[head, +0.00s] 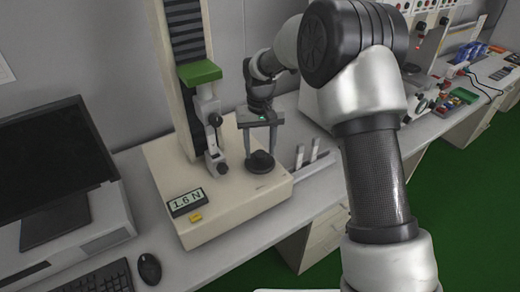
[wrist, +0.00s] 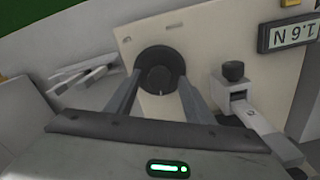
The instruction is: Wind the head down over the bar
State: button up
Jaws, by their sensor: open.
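The test stand has a beige base (head: 240,204) and a tall column (head: 175,70). Its head (head: 207,93), under a green block (head: 199,72), is on the column above a grey lower clamp (head: 216,164) with a black knob (head: 214,119). I cannot make out a separate bar between them. A round black knob (head: 261,164) stands on the base, right of the clamp; it also shows in the wrist view (wrist: 159,69). My gripper (head: 260,149) is open, pointing down, with its fingers on either side of this round knob. I cannot tell whether they touch it.
The display (head: 187,201) reads 1.6 N, with a yellow button (head: 195,217) beside it. A monitor (head: 50,165), keyboard (head: 105,280) and mouse (head: 149,268) are at left.

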jog(key=shift+f, duration=0.15)
jog(key=shift+c, duration=0.2)
jog(key=c, duration=1)
